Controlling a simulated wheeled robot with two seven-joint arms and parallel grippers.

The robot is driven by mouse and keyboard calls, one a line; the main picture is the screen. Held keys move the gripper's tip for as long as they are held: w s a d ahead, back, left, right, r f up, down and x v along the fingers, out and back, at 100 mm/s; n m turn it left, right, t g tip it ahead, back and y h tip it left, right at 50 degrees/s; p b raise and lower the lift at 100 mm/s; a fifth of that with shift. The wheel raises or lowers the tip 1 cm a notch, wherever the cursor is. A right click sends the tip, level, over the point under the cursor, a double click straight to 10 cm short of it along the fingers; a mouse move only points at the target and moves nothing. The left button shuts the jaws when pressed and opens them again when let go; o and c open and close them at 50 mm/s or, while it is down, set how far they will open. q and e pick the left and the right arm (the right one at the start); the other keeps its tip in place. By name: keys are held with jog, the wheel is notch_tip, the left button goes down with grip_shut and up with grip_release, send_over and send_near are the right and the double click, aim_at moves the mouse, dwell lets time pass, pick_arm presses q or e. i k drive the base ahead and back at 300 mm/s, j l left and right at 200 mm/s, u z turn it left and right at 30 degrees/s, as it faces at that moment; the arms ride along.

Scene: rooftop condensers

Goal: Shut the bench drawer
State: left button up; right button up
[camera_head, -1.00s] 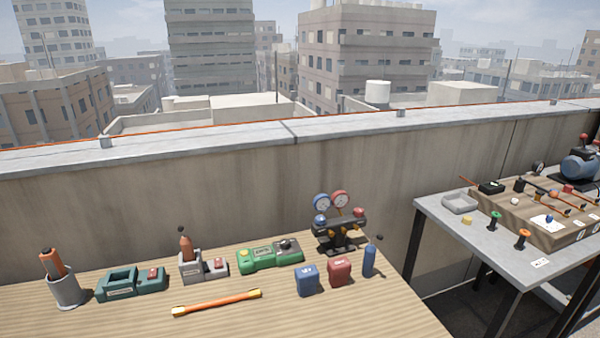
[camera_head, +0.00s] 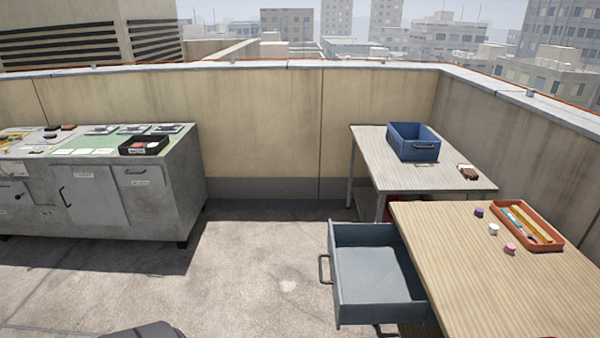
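The bench drawer (camera_head: 372,316) is grey and stands pulled out from the left side of the wooden-topped bench (camera_head: 480,275). Its inside looks empty. Its dark handle (camera_head: 324,269) is on the front panel, which faces left. Neither of my grippers is in view, so their state does not show. A dark rounded shape at the bottom edge, left of the middle, is too cut off to tell.
An orange tray (camera_head: 549,248) with pens and several small caps sit on the bench. Behind it a table (camera_head: 362,145) holds a blue bin (camera_head: 415,151). A grey cabinet (camera_head: 165,200) stands left. The floor (camera_head: 250,270) between is clear.

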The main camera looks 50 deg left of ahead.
aim_at(375, 279)
jog(key=j+u, duration=0.15)
jog(key=u, duration=0.25)
jog(key=j+u, duration=0.15)
jog(key=u, duration=0.3)
jog(key=j+u, duration=0.2)
jog(key=u, duration=0.2)
jog(key=k, duration=0.05)
